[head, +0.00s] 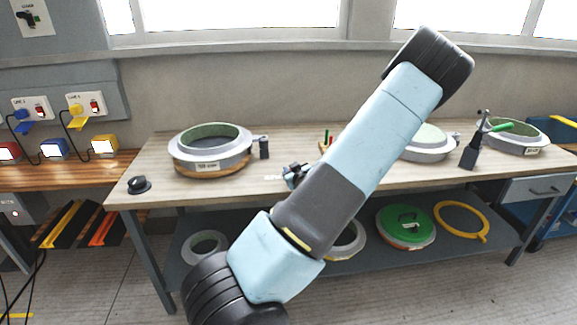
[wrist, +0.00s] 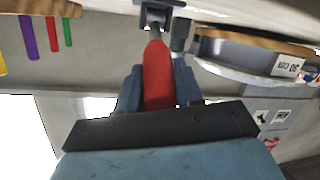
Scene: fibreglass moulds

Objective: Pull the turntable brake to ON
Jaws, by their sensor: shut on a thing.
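In the wrist view, which is upside down, my gripper (wrist: 158,88) is shut on a red handle (wrist: 157,65), one finger on each side. The handle leads into a dark metal fitting (wrist: 155,14), which looks like the turntable brake's lever. Beside it are a wooden turntable disc (wrist: 240,42) and a grey mould with a white label. In the head view the labelled mould (head: 211,145) sits on its turntable at the table's left, with a dark post (head: 264,148) at its right. My arm covers most of the gripper area there. The brake's ON marking is not readable.
A black mouse-like object (head: 139,185) lies at the table's left front. Coloured sticks (wrist: 52,35) show in the wrist view. Moulds lie on the lower shelf.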

